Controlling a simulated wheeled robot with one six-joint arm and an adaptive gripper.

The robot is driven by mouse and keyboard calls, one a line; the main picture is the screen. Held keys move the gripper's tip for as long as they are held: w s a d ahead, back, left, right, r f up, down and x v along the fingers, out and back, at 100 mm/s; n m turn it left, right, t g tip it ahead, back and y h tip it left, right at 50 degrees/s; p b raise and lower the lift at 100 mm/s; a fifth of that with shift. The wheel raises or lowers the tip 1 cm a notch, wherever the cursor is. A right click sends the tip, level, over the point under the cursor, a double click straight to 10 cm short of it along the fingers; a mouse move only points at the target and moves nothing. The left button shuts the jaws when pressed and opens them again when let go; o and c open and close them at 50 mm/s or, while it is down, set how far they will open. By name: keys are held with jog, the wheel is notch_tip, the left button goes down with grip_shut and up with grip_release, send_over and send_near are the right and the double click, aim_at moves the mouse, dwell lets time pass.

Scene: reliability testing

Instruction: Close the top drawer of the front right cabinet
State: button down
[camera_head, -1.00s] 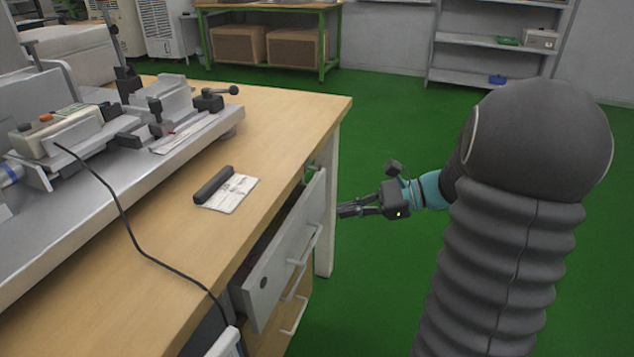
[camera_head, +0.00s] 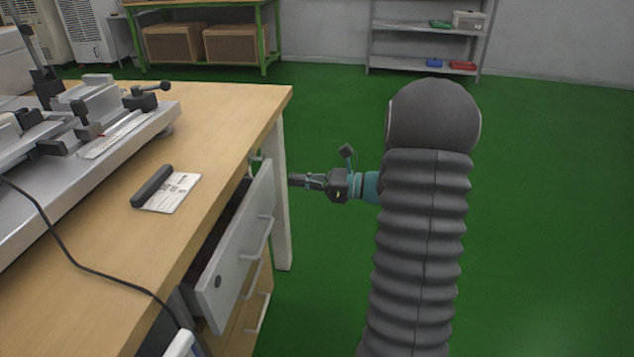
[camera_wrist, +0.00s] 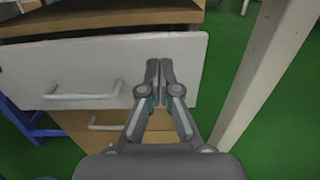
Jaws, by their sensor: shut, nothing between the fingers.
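The top drawer (camera_head: 236,254) of the cabinet under the wooden workbench is pulled partly out, with a dark gap behind its light grey front. The drawer front also shows in the wrist view (camera_wrist: 60,65), with its white handle (camera_wrist: 82,92) at the left. My gripper (camera_head: 290,180) is shut and empty, near the drawer's far end. In the wrist view its fingertips (camera_wrist: 159,66) overlap the right part of the drawer front. I cannot tell whether they touch it. Lower drawers (camera_head: 258,318) sit beneath with their fronts further in.
A white table leg (camera_head: 280,205) stands just beyond the drawer's far end, close to my gripper. The workbench top (camera_head: 220,120) holds a metal device, a dark-handled item with paper and a cable. Green floor to the right is clear; shelves (camera_head: 425,65) stand at the back.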

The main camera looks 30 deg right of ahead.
aim_at(265, 176)
jog(key=x, duration=0.5)
jog(key=shift+w+a, duration=0.25)
jog(key=shift+a, duration=0.1)
